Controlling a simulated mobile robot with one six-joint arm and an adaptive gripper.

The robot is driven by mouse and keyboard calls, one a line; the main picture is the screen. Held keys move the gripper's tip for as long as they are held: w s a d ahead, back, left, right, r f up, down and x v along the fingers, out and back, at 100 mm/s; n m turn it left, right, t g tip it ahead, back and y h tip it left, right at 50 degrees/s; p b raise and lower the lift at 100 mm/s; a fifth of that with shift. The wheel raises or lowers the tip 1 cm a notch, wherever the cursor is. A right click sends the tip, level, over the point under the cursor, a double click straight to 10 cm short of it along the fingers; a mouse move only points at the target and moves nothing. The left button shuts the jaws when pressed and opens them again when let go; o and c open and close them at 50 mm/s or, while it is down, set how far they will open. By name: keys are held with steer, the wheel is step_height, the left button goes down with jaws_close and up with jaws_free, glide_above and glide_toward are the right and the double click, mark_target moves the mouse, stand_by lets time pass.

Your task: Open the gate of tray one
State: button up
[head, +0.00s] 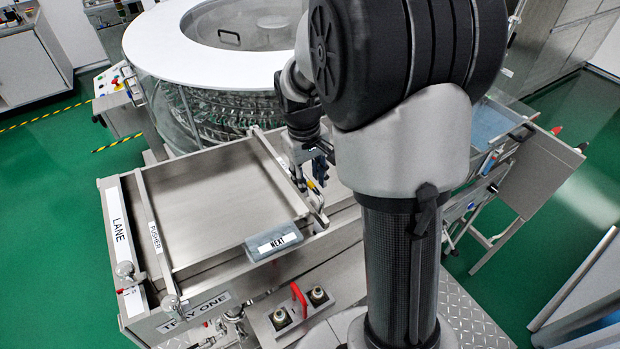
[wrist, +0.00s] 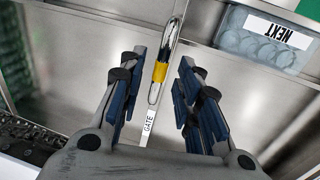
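The gate of tray one is a thin metal bar (head: 277,158) along the right side of the tray (head: 210,205). In the wrist view its label GATE (wrist: 148,126) shows, with a steel loop handle (wrist: 158,92) carrying a yellow band (wrist: 160,72). My gripper (wrist: 163,58) is open, one blue-padded finger on each side of the handle, with visible gaps on both sides. In the head view my gripper (head: 319,168) is over the gate's near part, and my arm hides some of it. The label TRAY ONE (head: 195,312) is on the front panel.
A grey NEXT box (head: 277,241) sits at the tray's near right corner and shows in the wrist view (wrist: 265,40). A PUSHER bar (head: 154,230) and LANE strip (head: 120,230) lie at left. The round glass washer (head: 160,55) stands behind. A red lever (head: 299,298) is in front.

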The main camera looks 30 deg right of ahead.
steer(key=shift+c, duration=0.6)
jaws_close()
